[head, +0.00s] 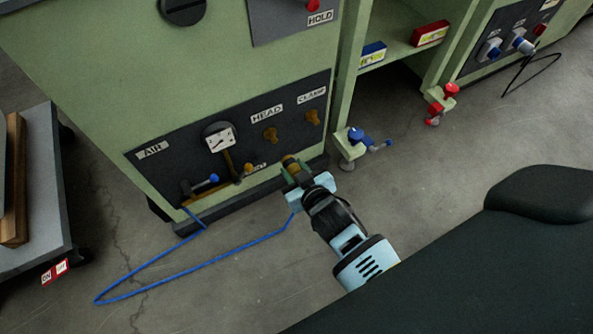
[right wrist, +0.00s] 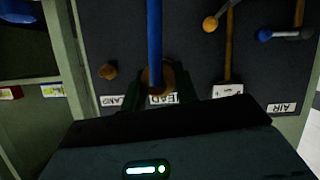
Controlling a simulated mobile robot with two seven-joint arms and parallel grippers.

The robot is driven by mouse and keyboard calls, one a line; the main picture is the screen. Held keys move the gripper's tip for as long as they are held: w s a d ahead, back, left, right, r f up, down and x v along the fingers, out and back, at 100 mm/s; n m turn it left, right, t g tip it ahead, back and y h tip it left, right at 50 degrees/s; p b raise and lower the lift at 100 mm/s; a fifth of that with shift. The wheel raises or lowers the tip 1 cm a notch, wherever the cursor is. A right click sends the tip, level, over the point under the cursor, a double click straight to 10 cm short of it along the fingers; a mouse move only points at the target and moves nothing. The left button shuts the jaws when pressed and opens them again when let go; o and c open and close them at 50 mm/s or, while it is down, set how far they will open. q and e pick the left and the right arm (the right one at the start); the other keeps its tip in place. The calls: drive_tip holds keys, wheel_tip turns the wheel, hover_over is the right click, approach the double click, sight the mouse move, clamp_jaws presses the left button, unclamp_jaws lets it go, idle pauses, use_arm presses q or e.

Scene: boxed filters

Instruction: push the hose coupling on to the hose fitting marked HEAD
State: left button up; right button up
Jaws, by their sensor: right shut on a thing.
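The brass hose coupling (head: 289,161) is held in my right gripper (head: 297,172) in front of the dark panel. The brass fitting under the HEAD label (head: 266,114) is the fitting (head: 270,135), up and left of the coupling in the head view, with a gap between them there. In the right wrist view the coupling (right wrist: 169,75) shows behind the blue hose (right wrist: 154,40), just above the HEAD label (right wrist: 175,99); the HEAD fitting cannot be made out there. My left gripper is not in view.
The CLAMP fitting (head: 312,117) sits close by on the right. A gauge (head: 219,138) and a blue-tipped lever (head: 207,181) are on the left of the panel. The blue hose (head: 185,264) loops over the floor. A blue clamp-like part (head: 357,136) sticks out at right.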

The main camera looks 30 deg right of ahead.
sight(290, 165)
drive_tip(key=shift+w+a+b, duration=0.1)
drive_tip(key=shift+w+b, duration=1)
drive_tip(key=shift+w, duration=1.35)
drive_tip(key=shift+p, duration=0.6)
drive_tip(key=shift+w+b, duration=0.65)
drive_tip(key=shift+w, duration=1.3)
drive_tip(key=o, duration=1.1)
drive_tip(key=shift+o, duration=0.3)
drive_tip(key=p+v, duration=0.3)
drive_tip(key=v, duration=0.4)
drive_tip(key=shift+a+r+p, duration=0.1)
drive_tip(key=shift+r+p, duration=0.1)
drive_tip(key=shift+p, duration=0.2)
drive_tip(key=shift+s, duration=0.3)
